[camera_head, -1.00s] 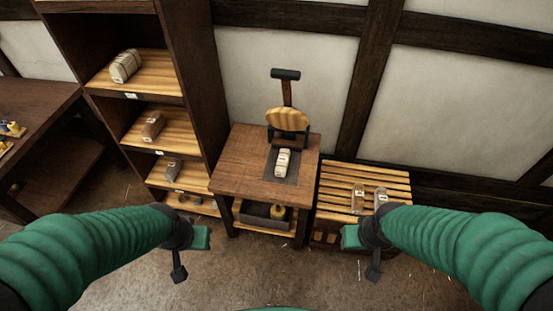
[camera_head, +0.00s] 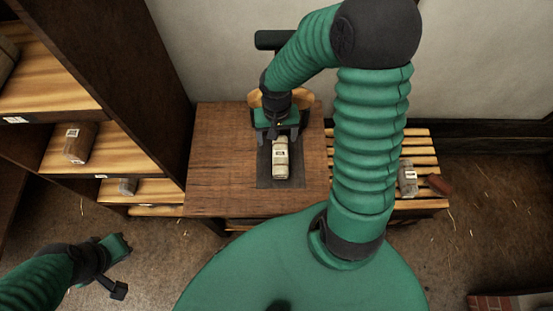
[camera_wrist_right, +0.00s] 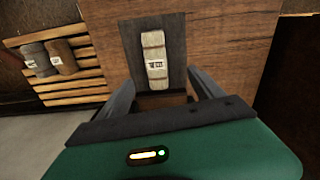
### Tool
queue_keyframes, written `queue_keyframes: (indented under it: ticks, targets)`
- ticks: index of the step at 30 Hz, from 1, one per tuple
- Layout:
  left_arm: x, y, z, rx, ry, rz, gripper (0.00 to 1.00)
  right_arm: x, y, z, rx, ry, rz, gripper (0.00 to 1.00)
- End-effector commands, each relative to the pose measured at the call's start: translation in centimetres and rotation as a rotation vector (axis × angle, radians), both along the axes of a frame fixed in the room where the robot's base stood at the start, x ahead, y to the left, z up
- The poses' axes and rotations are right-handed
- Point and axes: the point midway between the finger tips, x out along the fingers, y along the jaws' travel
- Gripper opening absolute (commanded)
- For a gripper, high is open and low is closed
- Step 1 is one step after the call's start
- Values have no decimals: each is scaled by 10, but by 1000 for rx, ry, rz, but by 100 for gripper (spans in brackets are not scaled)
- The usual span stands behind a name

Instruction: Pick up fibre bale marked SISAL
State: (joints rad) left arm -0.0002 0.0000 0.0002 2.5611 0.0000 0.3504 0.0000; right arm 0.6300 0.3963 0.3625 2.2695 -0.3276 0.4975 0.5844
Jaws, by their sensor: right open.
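A cream, strapped bale (camera_head: 281,158) lies on a dark mat (camera_head: 265,178) on the brown table. Its label is too small to read as SISAL. The bale also shows in the right wrist view (camera_wrist_right: 154,58), just beyond the fingertips. My right gripper (camera_head: 277,138) is open and empty at the bale's far end, fingers spread to either side. It frames the bale in the right wrist view (camera_wrist_right: 162,82). My left gripper (camera_head: 120,268) is low at the left over the floor, away from the bale; its jaws are unclear.
A brown bale (camera_head: 80,142) and a grey one (camera_head: 128,186) sit on the shelves at left. Two more bales, greyish (camera_head: 408,178) and reddish (camera_head: 439,185), lie on the slatted rack (camera_head: 420,203) at right. A black-handled device (camera_head: 272,40) stands behind the mat.

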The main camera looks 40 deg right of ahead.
Motion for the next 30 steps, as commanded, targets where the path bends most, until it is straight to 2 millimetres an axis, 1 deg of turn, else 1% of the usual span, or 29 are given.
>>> queue_keyframes:
  ticks: [1, 5, 8, 12, 17, 21, 24, 27, 30]
  targets:
    - [0, 0, -22, 0, -1, 0, 0, 1, -8, -27, 10, 8, -44, 76]
    - [0, 0, -30, 0, -1, 0, 0, 3, -17, -42, 21, 15, -103, 76]
    - [1, 0, -36, 0, -2, 1, 0, 4, -19, -60, 25, 19, -110, 76]
    - [1, 1, -45, 0, -2, 1, 0, 5, -20, -88, 27, 20, -109, 76]
    - [0, 0, -51, 0, -2, 0, 0, 4, -20, -105, 25, 19, -107, 76]
    - [0, 1, -64, 0, -2, 0, 0, 4, -19, -134, 25, 20, -107, 76]
    - [0, 1, -70, 0, -2, 0, 0, 4, -18, -151, 24, 19, -106, 76]
    - [0, 1, -72, 0, -2, 0, 0, 4, -19, -158, 23, 19, -106, 76]
    - [0, 1, -70, 0, -2, 0, 0, 4, -19, -157, 24, 17, -107, 76]
